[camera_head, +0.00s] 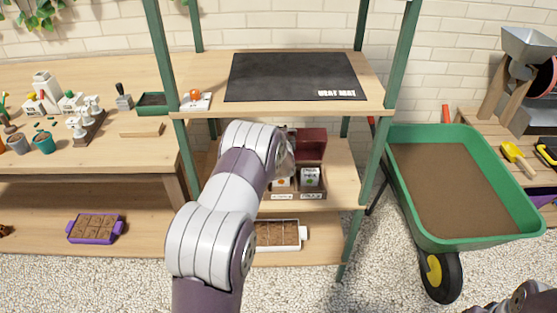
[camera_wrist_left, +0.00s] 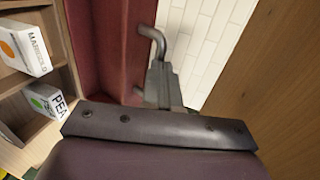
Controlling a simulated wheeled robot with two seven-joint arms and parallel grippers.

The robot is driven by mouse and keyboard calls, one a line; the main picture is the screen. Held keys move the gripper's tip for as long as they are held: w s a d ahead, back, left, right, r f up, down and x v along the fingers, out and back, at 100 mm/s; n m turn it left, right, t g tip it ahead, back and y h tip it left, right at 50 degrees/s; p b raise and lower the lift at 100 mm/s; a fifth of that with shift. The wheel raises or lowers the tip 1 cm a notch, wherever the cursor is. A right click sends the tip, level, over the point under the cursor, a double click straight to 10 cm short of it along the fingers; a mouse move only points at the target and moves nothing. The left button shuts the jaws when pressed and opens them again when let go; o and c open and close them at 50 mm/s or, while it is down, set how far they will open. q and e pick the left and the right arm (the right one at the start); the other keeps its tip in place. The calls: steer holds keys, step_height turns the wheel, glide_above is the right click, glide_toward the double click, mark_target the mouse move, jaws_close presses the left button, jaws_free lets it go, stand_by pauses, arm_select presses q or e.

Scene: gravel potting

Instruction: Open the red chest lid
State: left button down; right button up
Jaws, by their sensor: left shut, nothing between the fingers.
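The red chest (camera_head: 311,143) is on the middle shelf, behind a wooden seed-packet holder. My left arm hides its left part in the head view. In the left wrist view a tall dark red face of it (camera_wrist_left: 115,45) fills the left centre. I cannot tell lid from body or how far the lid stands open. My left gripper (camera_wrist_left: 163,85) is shut and empty, close to the right side of the red face; contact is unclear. A bent grey metal rod (camera_wrist_left: 150,35) shows by the fingers.
The seed-packet holder (camera_head: 292,196) stands in front, with a marigold packet (camera_wrist_left: 25,45) and a pea packet (camera_wrist_left: 48,101). The shelf above (camera_head: 280,108) carries a dark mat (camera_head: 295,76). A green rack post (camera_head: 385,130) stands right; brick wall (camera_wrist_left: 205,40) lies behind.

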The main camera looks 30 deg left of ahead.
arm_select(q)
steer(key=shift+w+a+r+p, duration=0.15)
steer(key=shift+w+a+p, duration=0.15)
steer(key=shift+w, duration=0.3)
steer(key=shift+w+a+r+p, duration=0.15)
steer(key=shift+w+a, duration=0.25)
steer(key=shift+w, duration=0.15)
arm_select(e)
steer(key=shift+r, duration=0.75)
steer(key=shift+r, duration=0.1)
